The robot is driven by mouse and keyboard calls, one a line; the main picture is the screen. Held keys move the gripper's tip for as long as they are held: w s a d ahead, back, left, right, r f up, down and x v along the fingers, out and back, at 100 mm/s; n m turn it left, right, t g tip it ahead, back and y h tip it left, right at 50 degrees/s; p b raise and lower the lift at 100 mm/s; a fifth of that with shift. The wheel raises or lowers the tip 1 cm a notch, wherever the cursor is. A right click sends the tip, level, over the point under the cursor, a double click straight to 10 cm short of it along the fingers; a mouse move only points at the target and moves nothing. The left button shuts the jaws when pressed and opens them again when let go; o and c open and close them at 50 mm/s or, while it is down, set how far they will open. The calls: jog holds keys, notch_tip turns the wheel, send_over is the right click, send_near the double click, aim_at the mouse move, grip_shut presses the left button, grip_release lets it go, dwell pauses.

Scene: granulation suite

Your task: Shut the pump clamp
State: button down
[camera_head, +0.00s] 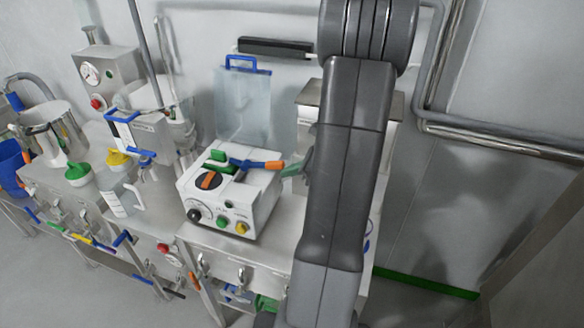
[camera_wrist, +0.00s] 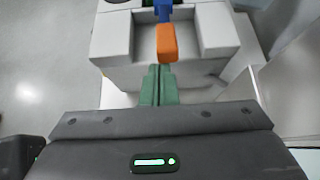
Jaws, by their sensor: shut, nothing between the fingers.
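The white pump (camera_head: 225,200) stands on a steel bench, with a round orange and black face on top and a green part (camera_head: 218,156) at its back. A blue clamp lever (camera_head: 247,163) with an orange end (camera_head: 274,166) reaches out to the right across the pump's top. My gripper (camera_head: 288,171) is at the right of the orange end; its green fingers are together and empty. In the wrist view, the shut fingers (camera_wrist: 158,72) point at the orange end (camera_wrist: 167,42), very close to it; I cannot tell whether they touch. The blue lever (camera_wrist: 162,10) runs beyond it.
A clear jug (camera_head: 121,195), a blue-handled device (camera_head: 135,132) and a steel vessel (camera_head: 52,132) stand left of the pump. My arm hides part of the bench at right. Pipes run along the right wall.

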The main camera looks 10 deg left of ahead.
jog(key=shift+w+a+r+p, duration=0.15)
jog(key=shift+r+p, duration=0.1)
jog(key=shift+r, duration=0.3)
jog(key=shift+s+a+r+p, duration=0.15)
jog(key=shift+r+p, duration=0.1)
jog(key=shift+r, duration=0.3)
jog(key=shift+w, duration=0.15)
jog(key=shift+r, duration=0.15)
jog(key=shift+w+d+r, duration=0.1)
jog(key=shift+d+r, duration=0.05)
jog(key=shift+d, duration=0.1)
jog(key=b+v, duration=0.1)
jog(key=v, duration=1.2)
jog(key=shift+s+f+b, duration=0.25)
jog(key=shift+b, duration=0.15)
jog(key=shift+d, duration=0.1)
jog(key=p+x, duration=0.1)
jog(key=x, duration=1.1)
jog(key=shift+w+a+f+p, duration=0.1)
jog(key=shift+a+p, duration=0.2)
jog(key=shift+a, duration=0.05)
